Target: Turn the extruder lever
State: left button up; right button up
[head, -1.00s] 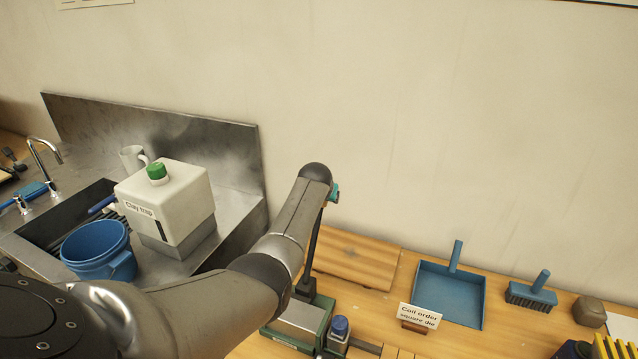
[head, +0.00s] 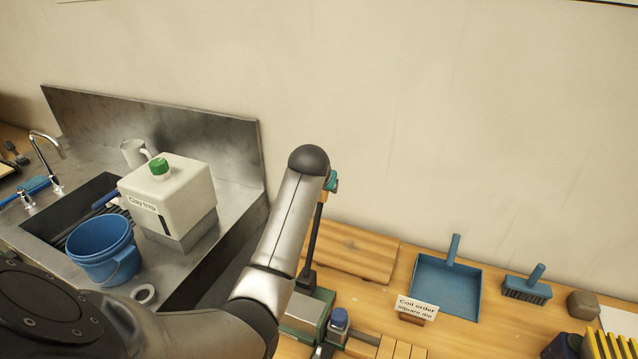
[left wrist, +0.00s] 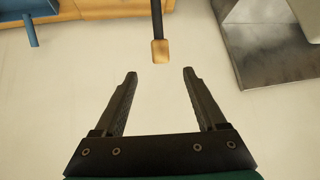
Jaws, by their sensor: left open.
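The extruder (head: 304,315) is a green and grey machine with a blue-capped part, on the wooden bench. In the left wrist view the lever (left wrist: 157,18) comes in from the top edge and ends in a tan wooden grip (left wrist: 160,51). My left gripper (left wrist: 159,72) is open and empty. In that view the grip lies just beyond the fingertips, in line with the gap between them. In the head view the left fingers are hidden behind my arm. My right gripper is not in view.
A metal sink with a blue bucket (head: 103,250) and a white clay trap box (head: 168,195) is at left. A "Coil order square die" card (head: 416,306), a blue dustpan (head: 445,288) and a brush (head: 528,288) are right of the extruder. A wooden board (head: 350,252) lies behind it.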

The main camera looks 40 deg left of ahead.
pick_arm(q)
jog(key=shift+s+d+r, duration=0.25)
jog(key=shift+s+r, duration=0.2)
jog(key=shift+r, duration=0.05)
dwell(0.3)
